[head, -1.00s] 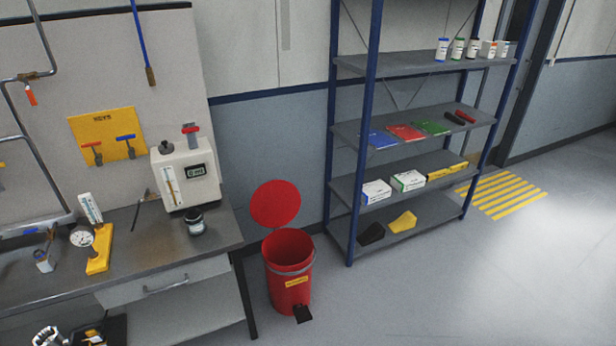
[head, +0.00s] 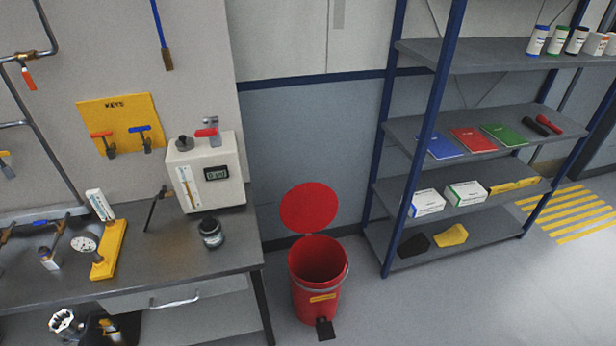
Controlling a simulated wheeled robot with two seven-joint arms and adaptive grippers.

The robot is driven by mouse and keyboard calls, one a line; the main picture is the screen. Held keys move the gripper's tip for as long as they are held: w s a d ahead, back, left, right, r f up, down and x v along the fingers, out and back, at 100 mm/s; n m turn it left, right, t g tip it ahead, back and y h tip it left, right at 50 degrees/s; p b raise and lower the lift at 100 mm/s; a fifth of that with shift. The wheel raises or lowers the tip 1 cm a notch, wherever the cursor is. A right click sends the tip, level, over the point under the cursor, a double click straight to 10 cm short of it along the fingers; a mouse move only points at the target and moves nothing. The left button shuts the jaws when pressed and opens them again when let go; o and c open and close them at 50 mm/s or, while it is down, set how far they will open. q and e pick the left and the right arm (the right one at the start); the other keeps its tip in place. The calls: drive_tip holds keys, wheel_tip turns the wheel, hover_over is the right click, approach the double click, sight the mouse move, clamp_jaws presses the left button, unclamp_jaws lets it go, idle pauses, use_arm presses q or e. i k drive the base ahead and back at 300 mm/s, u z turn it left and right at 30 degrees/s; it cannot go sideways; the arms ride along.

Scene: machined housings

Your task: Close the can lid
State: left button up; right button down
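The red can (head: 318,281) stands on the floor between the workbench and the shelf rack. Its round red lid (head: 309,207) is raised, standing up behind the open mouth near the wall. A black pedal (head: 326,330) sticks out at the can's front base, and a yellow label (head: 323,298) is on its side. The dark inside of the can is visible, but its contents cannot be made out. Neither of my grippers shows in the head view.
A grey workbench (head: 130,275) with a white instrument box (head: 206,175) and a small jar (head: 211,233) stands left of the can. A blue-framed shelf rack (head: 428,140) stands to the right. Grey floor (head: 440,310) is clear in front of the rack.

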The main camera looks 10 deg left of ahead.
sight(308, 207)
drive_tip(key=u, duration=0.45)
drive_tip(key=i, duration=0.85)
drive_tip(key=u, duration=0.65)
